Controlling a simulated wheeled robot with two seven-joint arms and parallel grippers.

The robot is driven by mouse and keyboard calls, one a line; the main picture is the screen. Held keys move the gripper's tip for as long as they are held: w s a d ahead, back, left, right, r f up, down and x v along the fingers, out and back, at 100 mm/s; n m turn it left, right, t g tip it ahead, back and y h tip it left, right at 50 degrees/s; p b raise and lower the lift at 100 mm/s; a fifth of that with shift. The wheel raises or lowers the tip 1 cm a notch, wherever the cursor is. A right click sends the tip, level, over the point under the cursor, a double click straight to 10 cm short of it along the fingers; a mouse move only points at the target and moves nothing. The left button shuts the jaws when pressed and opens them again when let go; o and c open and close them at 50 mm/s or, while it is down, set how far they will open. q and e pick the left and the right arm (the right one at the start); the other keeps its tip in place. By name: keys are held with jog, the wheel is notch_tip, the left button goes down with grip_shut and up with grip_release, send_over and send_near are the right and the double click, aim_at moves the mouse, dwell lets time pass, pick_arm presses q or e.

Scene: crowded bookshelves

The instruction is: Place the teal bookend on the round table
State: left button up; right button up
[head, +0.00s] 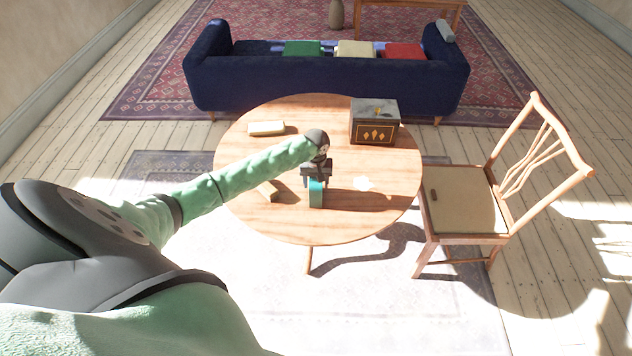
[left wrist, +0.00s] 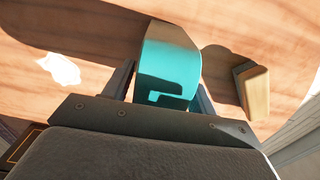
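The teal bookend (head: 316,194) is at my left gripper (head: 316,180), over the near middle part of the round table (head: 262,222). In the left wrist view the bookend (left wrist: 168,60) sits between the two fingers, which lie close against its sides. The gripper looks shut on it. Whether the bookend's underside touches the tabletop is hard to tell. My right gripper is not in view.
A small wooden block (head: 268,190) lies left of the bookend and a bright white patch (head: 363,183) right of it. A patterned box (head: 375,122) and a cream book (head: 266,128) are farther back. A chair (head: 465,210) stands right; a blue sofa (head: 320,85) is behind.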

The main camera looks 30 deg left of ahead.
pick_arm(q)
jog(key=shift+o, duration=0.5)
jog(key=shift+r, duration=0.25)
notch_tip(320, 180, up, 12)
jog(key=b, duration=0.3)
jog(key=shift+f, duration=0.1)
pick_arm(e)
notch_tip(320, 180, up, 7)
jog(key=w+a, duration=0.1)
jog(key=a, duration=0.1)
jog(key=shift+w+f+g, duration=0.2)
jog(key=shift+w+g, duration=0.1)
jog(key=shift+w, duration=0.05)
pick_arm(q)
jog(key=shift+d+f, duration=0.1)
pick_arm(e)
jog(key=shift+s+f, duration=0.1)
